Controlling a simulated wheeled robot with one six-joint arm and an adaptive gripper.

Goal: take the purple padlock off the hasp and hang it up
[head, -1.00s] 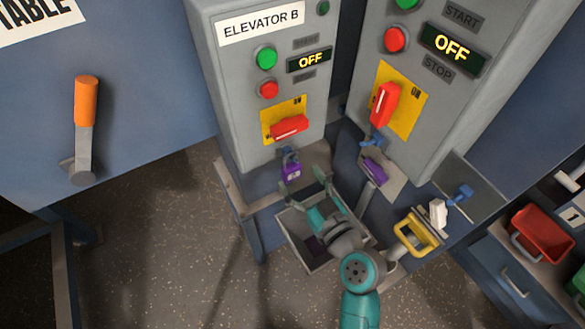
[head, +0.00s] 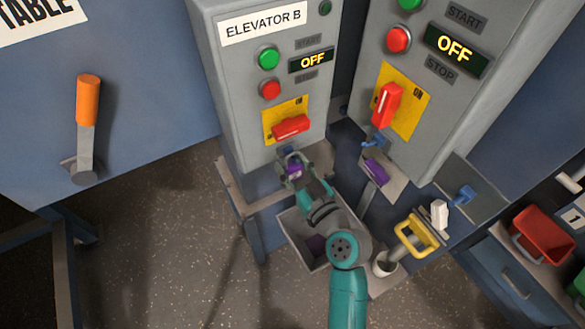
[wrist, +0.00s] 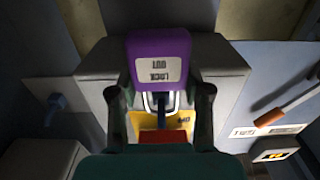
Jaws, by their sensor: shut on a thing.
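The purple padlock (head: 294,171) is below the red switch handle on the Elevator B box. My gripper (head: 293,169) is shut on it, with a finger on each side. I cannot tell whether the shackle is still through the hasp. The red handle (head: 291,126) lies nearly level on its yellow plate.
A second box to the right has a red handle (head: 387,104) and a purple item (head: 375,172) below it. A grey open bin (head: 300,228) lies under my arm. A blue hook (head: 463,194), a yellow-handled item (head: 417,232) and a red bin (head: 541,234) are to the right.

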